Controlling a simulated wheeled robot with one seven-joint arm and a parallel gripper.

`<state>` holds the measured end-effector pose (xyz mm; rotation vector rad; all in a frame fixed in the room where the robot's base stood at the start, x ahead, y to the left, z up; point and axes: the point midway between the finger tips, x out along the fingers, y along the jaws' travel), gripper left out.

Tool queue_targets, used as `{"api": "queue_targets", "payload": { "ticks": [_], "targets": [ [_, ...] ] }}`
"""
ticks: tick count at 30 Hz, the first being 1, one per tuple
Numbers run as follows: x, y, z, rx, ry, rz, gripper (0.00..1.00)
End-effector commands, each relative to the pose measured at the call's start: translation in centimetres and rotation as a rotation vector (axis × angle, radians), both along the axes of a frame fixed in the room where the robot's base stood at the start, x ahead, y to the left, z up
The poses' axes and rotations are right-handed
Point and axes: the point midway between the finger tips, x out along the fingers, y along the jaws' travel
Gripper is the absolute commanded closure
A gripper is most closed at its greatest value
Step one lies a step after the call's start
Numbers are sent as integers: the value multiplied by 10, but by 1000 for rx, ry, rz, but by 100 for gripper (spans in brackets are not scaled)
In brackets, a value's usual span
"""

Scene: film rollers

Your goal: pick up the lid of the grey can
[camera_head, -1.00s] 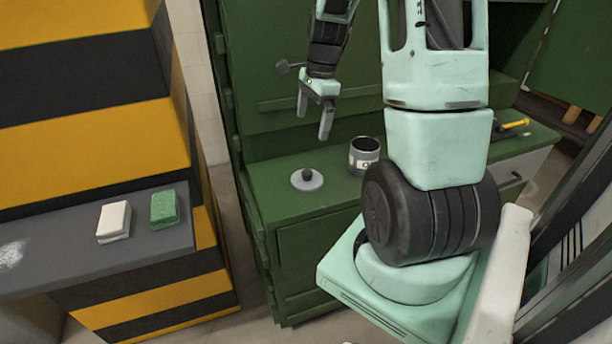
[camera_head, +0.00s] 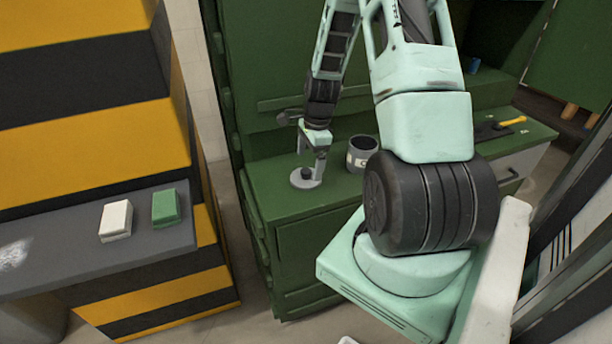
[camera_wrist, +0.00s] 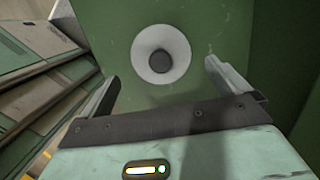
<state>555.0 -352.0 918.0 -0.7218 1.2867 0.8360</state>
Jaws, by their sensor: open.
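The lid (camera_head: 305,180) is a light grey disc with a dark round knob. It lies flat on the green cabinet top, left of the grey can (camera_head: 362,152). The can stands open with a pale label. In the wrist view the lid (camera_wrist: 161,54) is ahead of my fingers, between their lines. My gripper (camera_head: 309,164) points down just above the lid, its fingers apart with nothing held; in the wrist view my gripper (camera_wrist: 160,80) also shows a wide gap. One finger partly covers the lid in the head view.
The green cabinet (camera_head: 300,240) has bare top in front of the lid. A yellow-handled tool (camera_head: 511,121) lies at the right. A white block (camera_head: 116,220) and a green block (camera_head: 166,207) sit on a grey shelf (camera_head: 60,252) at left.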

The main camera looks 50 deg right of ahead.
Motion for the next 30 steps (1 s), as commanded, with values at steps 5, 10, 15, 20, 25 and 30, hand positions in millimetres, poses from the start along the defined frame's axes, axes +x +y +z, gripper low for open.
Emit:
{"api": "queue_targets", "payload": {
  "ticks": [5,10,15,20,25,30],
  "targets": [
    [4,7,-22,5,3,1,0],
    [6,9,-40,4,2,2,0],
    [6,8,-43,1,0,0,0],
    [6,8,-43,1,0,0,11],
    [6,8,-43,1,0,0,33],
    [6,8,-43,1,0,0,33]
  ]
}}
